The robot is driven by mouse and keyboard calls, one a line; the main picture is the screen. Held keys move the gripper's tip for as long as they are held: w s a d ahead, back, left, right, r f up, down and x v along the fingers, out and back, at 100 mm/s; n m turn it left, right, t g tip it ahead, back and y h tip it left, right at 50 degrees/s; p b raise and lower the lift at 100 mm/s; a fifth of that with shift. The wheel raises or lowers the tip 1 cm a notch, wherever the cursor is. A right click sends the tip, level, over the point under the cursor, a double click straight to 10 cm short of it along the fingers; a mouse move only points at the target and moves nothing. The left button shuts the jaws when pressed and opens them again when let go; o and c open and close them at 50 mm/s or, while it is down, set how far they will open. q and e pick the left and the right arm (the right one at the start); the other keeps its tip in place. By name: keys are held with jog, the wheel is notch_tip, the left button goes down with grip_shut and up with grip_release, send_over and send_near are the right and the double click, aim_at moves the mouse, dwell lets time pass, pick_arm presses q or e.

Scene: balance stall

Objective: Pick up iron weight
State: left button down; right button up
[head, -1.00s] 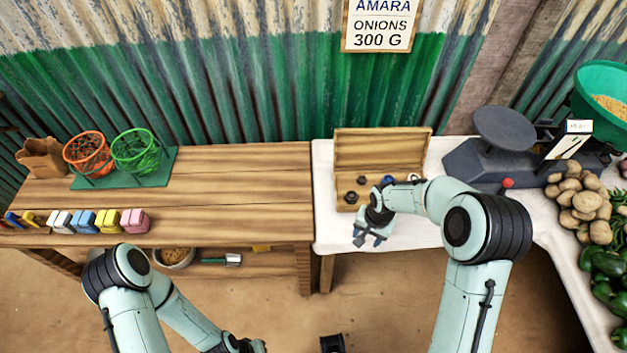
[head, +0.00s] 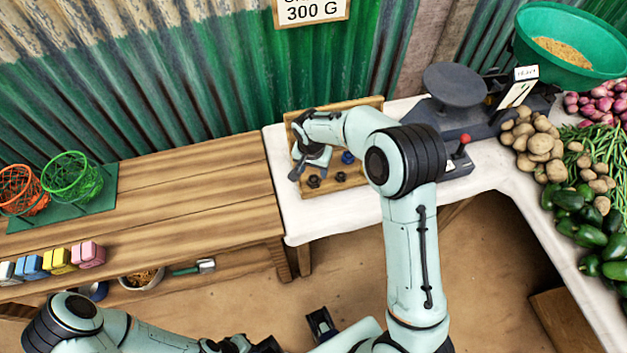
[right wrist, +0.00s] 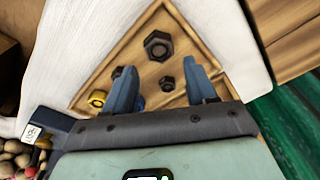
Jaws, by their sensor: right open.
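Iron weights, dark and hexagonal, sit on a wooden weight box (right wrist: 190,45) on the white-covered table. In the right wrist view a large iron weight (right wrist: 158,45) lies just beyond the fingertips. A smaller iron weight (right wrist: 167,84) shows between the fingers. Two dark weights also show in the head view, one at the left (head: 313,181) and one to its right (head: 340,177). My right gripper (right wrist: 162,76) is open and empty above the box; it also shows in the head view (head: 305,165).
A blue weight (head: 347,157) and a yellow weight (right wrist: 97,99) are in the box. The scale (head: 455,85) with a red knob stands to the right. Potatoes (head: 540,145) and peppers lie further right. Wooden bench (head: 200,190) at left has a clear middle.

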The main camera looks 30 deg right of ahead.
aim_at(314, 179)
notch_tip(314, 179, down, 5)
jog(key=shift+d+f, duration=0.1)
jog(key=shift+f, duration=0.05)
jog(key=c, duration=1)
jog(key=shift+o, duration=0.2)
